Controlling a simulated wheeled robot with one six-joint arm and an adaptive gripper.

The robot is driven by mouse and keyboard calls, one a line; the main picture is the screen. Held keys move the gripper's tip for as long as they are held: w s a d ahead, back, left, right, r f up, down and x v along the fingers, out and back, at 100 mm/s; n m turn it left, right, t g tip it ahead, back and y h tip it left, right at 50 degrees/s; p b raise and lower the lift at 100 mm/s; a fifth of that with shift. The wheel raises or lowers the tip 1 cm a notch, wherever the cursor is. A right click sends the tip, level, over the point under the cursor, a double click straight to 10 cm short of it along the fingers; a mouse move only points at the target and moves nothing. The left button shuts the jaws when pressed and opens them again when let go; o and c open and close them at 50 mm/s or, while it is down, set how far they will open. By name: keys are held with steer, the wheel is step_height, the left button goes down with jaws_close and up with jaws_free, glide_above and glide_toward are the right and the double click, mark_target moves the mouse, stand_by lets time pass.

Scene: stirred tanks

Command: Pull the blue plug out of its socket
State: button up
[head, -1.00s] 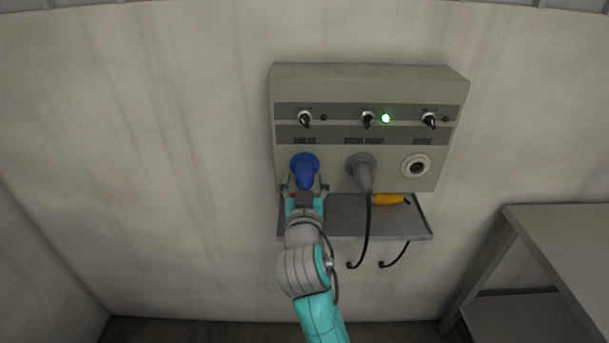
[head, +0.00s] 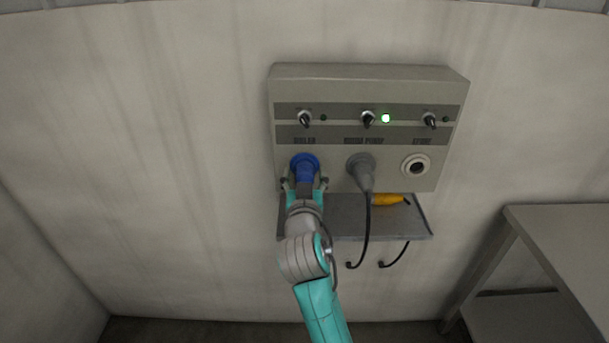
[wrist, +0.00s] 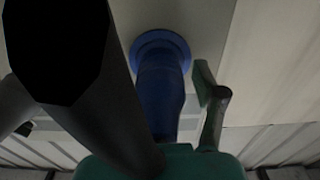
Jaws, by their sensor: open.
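The blue plug (head: 304,168) sits in the left socket of the grey wall panel. In the wrist view the blue plug (wrist: 160,95) runs down from its round blue flange at the panel face. My gripper (head: 304,184) is at the plug from below, its fingers spread to either side of the plug body. In the wrist view one finger shows to the right of the plug with a gap. A large dark shape at the left of that view hides the other side. My gripper is open. Whether a finger touches the plug cannot be told.
A grey plug (head: 362,172) with a black cable sits in the middle socket. The right socket (head: 416,166) is empty. A shelf (head: 338,222) below holds a yellow plug (head: 389,199). Knobs and a lit green lamp (head: 385,118) are above. A table (head: 560,225) stands right.

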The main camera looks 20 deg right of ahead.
stand_by(0.3)
jaws_close()
steer(key=shift+s, duration=0.15)
steer(key=shift+v, duration=2.85)
